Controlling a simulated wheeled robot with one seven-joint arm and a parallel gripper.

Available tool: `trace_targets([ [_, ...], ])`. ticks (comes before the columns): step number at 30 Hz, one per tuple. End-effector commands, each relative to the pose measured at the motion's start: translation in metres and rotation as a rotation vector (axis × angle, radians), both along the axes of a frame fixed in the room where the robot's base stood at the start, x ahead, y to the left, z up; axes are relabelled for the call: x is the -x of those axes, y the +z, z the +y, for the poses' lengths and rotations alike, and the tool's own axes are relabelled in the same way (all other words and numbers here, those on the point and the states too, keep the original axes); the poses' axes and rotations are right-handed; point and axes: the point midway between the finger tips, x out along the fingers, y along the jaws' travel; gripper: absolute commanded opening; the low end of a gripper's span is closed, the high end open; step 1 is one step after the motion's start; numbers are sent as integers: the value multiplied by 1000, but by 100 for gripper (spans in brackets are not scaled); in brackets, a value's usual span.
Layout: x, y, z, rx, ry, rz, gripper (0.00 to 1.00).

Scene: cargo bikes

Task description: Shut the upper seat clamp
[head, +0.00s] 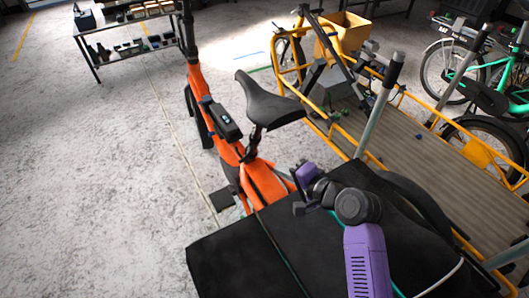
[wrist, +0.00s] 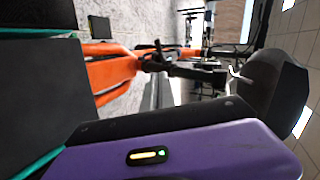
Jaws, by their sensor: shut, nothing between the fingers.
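The orange bike's black saddle (head: 268,102) stands on a dark seat post (head: 255,137) above its orange frame (head: 267,183). In the wrist view the picture is turned on its side: the saddle (wrist: 275,88) is at right and the orange frame (wrist: 108,70) at left. Dark clamp-like parts (wrist: 154,60) sit where post and frame meet; I cannot make out which is the upper seat clamp or how its lever stands. My gripper (head: 303,175) is shut and empty, apart from the post, to its lower right. Its fingertips are hard to make out.
A black cover with teal edging (head: 235,258) lies under my arm. A yellow cargo bike with a ribbed deck (head: 440,150) and a cardboard box (head: 343,32) is at right. A shelf (head: 130,18) stands behind at left. The floor (head: 90,180) at left is clear.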

Motion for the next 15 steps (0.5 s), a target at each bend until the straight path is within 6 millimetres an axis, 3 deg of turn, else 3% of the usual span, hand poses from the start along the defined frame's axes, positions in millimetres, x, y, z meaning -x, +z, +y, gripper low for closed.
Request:
trace_targets([
  [7,16,-14,11,-51,24,120,0],
  [15,-5,-32,33,-53,22,120,0],
])
